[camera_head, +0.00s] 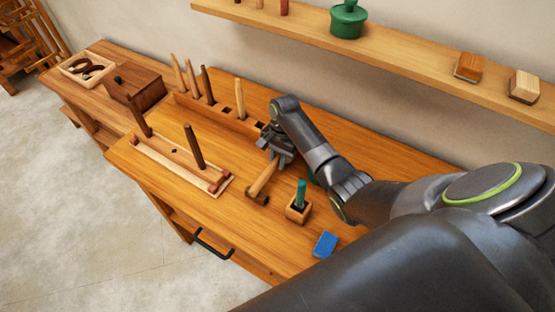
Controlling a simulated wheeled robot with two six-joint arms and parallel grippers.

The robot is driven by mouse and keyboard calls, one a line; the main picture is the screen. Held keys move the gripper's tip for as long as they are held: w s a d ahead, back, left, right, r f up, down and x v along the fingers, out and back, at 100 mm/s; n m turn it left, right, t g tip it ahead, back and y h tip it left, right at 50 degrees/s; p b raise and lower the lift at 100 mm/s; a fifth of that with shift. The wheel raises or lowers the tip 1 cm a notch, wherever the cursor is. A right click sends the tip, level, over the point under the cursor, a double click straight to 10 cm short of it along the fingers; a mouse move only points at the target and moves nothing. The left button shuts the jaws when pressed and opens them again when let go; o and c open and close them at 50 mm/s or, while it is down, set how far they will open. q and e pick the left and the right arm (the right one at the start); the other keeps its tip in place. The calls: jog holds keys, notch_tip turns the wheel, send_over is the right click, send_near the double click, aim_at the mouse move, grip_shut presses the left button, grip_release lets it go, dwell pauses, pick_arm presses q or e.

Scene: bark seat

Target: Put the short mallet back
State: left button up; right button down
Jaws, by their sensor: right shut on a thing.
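My right gripper (277,153) is shut on the handle of a small mallet with a light wooden handle (265,176) and a dark brown head (257,197). The handle slants down from the jaws, with the head at the lower end, close to the tabletop; I cannot tell whether it touches. A long wooden rack (220,118) at the back of the bench holds several upright handles, with open slots near its right end. A pale wooden tray (180,173) in front has two dark upright handles (193,147) and reddish pieces at its ends. My left gripper is not in view.
A small wooden block with a green-handled tool (301,195) stands right of the mallet. A blue block (325,244) lies near the bench's front edge. A brown box (134,87) and an open tray (86,68) sit at left. A wall shelf (410,58) runs above.

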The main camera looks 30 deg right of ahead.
jog(key=shift+f, duration=0.25)
jog(key=c, duration=1.2)
grip_release()
jog(key=r, duration=0.3)
jog(key=d+r, duration=0.1)
jog(key=r, duration=0.2)
jog(key=w+r, duration=0.1)
jog(key=r, duration=0.2)
jog(key=shift+d+r+b, duration=0.2)
jog(key=shift+r+b, duration=0.15)
jog(key=shift+r, duration=0.05)
jog(key=shift+w+d+r+p, duration=0.1)
jog(key=shift+d+r+p, duration=0.1)
jog(key=shift+r+p, duration=0.95)
jog(key=shift+w+d+r+p, duration=0.15)
jog(key=shift+r+p, duration=0.7)
jog(key=shift+r, duration=0.45)
jog(key=shift+d+r+p, duration=0.2)
jog(key=shift+r+p, duration=0.8)
jog(key=shift+r, duration=0.25)
jog(key=shift+s+f, duration=0.1)
